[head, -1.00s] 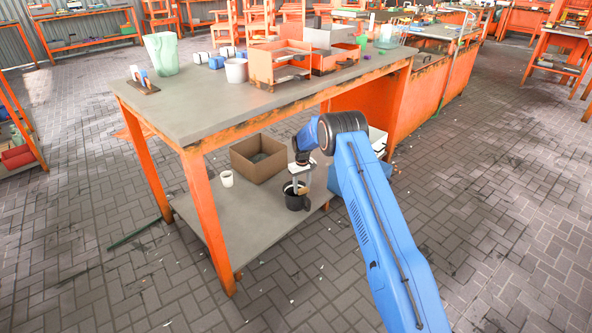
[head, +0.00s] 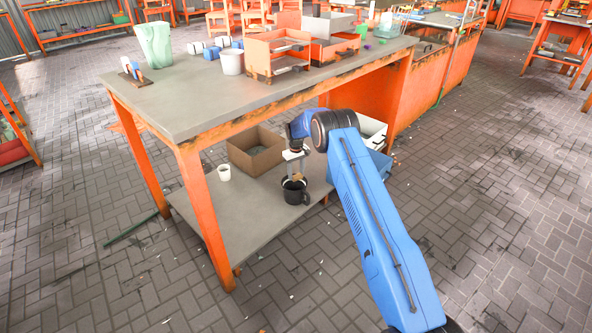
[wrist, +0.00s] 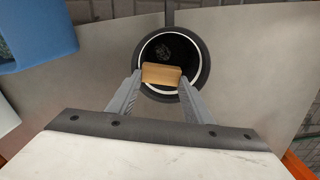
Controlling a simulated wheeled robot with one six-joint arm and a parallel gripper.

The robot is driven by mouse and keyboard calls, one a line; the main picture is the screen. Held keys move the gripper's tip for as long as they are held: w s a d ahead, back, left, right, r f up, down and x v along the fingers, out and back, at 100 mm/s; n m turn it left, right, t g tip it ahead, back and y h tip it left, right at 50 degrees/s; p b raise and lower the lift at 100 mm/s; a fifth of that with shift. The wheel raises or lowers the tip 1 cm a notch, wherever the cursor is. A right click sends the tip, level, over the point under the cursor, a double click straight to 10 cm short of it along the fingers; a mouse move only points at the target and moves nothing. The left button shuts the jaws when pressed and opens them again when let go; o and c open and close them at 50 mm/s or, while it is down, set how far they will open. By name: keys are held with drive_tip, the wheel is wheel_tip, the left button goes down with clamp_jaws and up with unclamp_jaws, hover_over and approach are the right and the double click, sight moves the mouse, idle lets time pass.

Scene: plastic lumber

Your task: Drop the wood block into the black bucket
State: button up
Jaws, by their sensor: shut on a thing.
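My gripper (wrist: 161,82) is shut on the wood block (wrist: 161,73), a small tan piece held between the two fingertips. In the wrist view the block lies over the near part of the opening of the black bucket (wrist: 204,62), which has a pale inner rim and a dark inside. In the head view the black bucket (head: 296,197) stands on the lower shelf of the orange table, directly below my gripper (head: 296,178). The wood block (head: 297,177) shows small at the bucket's mouth. I cannot tell whether its lower end is inside the rim.
A cardboard box (head: 255,152) and a white cup (head: 224,172) stand left of the bucket on the lower shelf (head: 230,215). A blue crate (head: 376,165) is to the right. The tabletop (head: 190,100) overhangs the shelf, and an orange leg (head: 205,215) stands at the front.

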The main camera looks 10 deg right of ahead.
drive_tip(key=shift+f, duration=0.75)
drive_tip(key=o, duration=1.1)
wheel_tip(320, 180, up, 8)
drive_tip(key=shift+f, duration=0.25)
